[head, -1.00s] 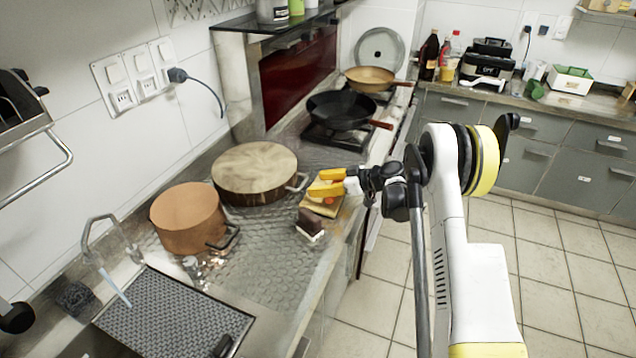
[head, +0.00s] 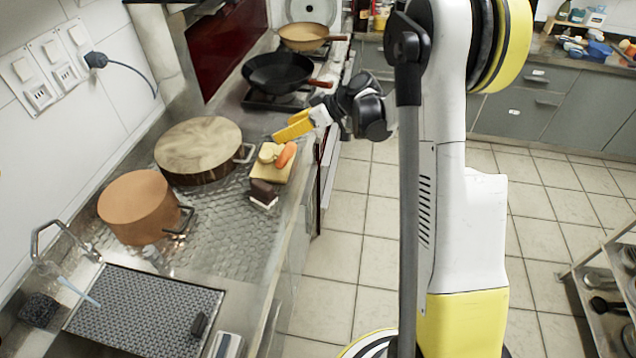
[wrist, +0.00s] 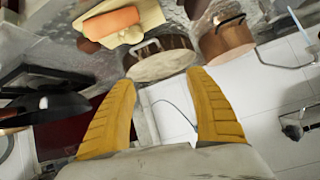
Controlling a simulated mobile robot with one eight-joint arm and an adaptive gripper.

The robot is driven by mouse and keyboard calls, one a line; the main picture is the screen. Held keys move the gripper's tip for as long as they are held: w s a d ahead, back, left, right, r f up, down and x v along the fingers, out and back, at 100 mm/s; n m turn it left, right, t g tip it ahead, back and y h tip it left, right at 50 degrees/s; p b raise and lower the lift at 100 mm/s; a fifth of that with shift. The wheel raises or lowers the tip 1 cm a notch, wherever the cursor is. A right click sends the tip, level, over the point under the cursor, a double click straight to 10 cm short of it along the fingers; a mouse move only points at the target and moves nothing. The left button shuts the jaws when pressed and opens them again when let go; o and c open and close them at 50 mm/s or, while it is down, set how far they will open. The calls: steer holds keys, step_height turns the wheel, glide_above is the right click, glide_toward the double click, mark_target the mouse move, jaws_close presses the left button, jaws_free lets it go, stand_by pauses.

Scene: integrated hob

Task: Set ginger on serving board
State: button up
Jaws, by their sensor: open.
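The serving board (head: 272,174) is a small pale yellow board on the worktop near its front edge. A beige lump (head: 267,153), which looks like the ginger, lies on it next to an orange piece (head: 286,154). In the wrist view the board (wrist: 150,12) is at the top, with the orange piece (wrist: 112,21) and the beige lump (wrist: 126,36) on it. My gripper (head: 288,131), with yellow fingers, is above and beyond the board, apart from it. In the wrist view my gripper (wrist: 165,78) has its fingers wide apart with nothing between them.
A brown and white block (head: 264,193) stands just in front of the board. A round wooden-topped pot (head: 198,146) and a copper pot (head: 138,205) stand to the left. A black pan (head: 279,72) is on the hob behind. The sink drainer (head: 140,310) is at front left.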

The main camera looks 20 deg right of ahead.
steer(key=s+a+r+m+h, duration=0.25)
steer(key=s+r, duration=0.25)
steer(key=s, duration=0.3)
steer(key=s+a+r+m+h, duration=0.2)
steer(key=s+a+r, duration=0.1)
steer(key=s+r, duration=0.4)
steer(key=s+f+m+h, duration=0.2)
steer(key=s+m+h, duration=0.1)
steer(key=s, duration=1.4)
steer(key=shift+s+d+h, duration=0.35)
steer(key=shift+d+h, duration=0.1)
steer(key=shift+m, duration=0.25)
